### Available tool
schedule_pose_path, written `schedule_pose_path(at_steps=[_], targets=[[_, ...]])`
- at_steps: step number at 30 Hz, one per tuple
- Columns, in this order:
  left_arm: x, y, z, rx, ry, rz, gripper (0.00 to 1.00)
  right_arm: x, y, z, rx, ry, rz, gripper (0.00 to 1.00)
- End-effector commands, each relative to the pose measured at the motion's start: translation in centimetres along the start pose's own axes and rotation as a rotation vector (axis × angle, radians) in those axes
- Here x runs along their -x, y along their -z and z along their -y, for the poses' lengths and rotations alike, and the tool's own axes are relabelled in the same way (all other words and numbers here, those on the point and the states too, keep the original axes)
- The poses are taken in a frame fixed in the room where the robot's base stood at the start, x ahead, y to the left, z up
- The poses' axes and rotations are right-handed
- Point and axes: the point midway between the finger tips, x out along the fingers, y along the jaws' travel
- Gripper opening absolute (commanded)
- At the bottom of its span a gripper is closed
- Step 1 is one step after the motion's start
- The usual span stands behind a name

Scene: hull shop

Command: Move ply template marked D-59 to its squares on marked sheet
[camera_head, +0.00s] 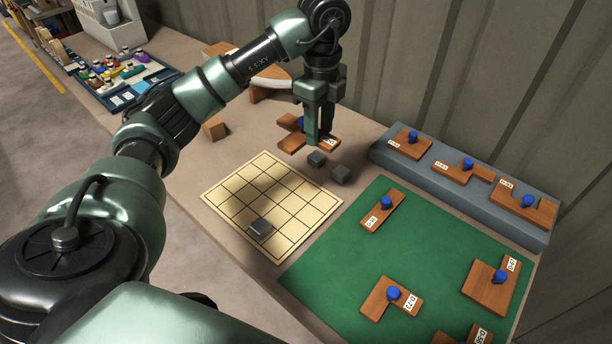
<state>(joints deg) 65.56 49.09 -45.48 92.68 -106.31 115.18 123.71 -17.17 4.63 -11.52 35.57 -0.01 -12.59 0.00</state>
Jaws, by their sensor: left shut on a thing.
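A brown ply template (292,141) with a blue knob and a white label is under my left gripper (320,140), behind the marked sheet. My left gripper is shut on this template; its fingers hide part of the knob and of the label, and I cannot read the mark. Whether the template touches the bench is hard to tell. The marked sheet (293,207), pale yellow with a black grid, lies in the middle of the bench. A grey block (260,228) sits on its near squares. My right gripper is not in view.
A green mat (440,240) at right holds several knobbed templates. A grey ledge (380,158) behind it holds three more. A wooden block (214,130) lies left; a curved wooden piece (272,94) stands behind.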

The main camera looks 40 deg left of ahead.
Motion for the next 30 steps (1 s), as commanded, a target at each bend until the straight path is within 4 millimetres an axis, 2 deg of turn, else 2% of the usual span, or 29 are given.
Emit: schedule_pose_path(at_steps=[3, 15, 18, 23, 30], targets=[[-2.8, 0.1, -0.2, -0.007, -0.008, -0.003, 0.0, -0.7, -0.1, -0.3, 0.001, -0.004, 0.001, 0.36], [-12.7, 0.0, -0.2, -0.004, -0.006, 0.0, 0.0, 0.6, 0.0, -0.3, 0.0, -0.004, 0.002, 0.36], [-14.2, 0.0, -0.2, -0.004, -0.003, 0.0, 0.0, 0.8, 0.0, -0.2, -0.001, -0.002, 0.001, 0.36], [-15.5, 0.1, -0.1, -0.005, -0.002, -0.001, 0.0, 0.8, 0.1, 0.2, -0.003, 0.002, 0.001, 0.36], [-18.9, 0.1, -0.2, -0.004, -0.004, -0.001, 0.0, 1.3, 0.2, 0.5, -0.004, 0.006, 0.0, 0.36]])
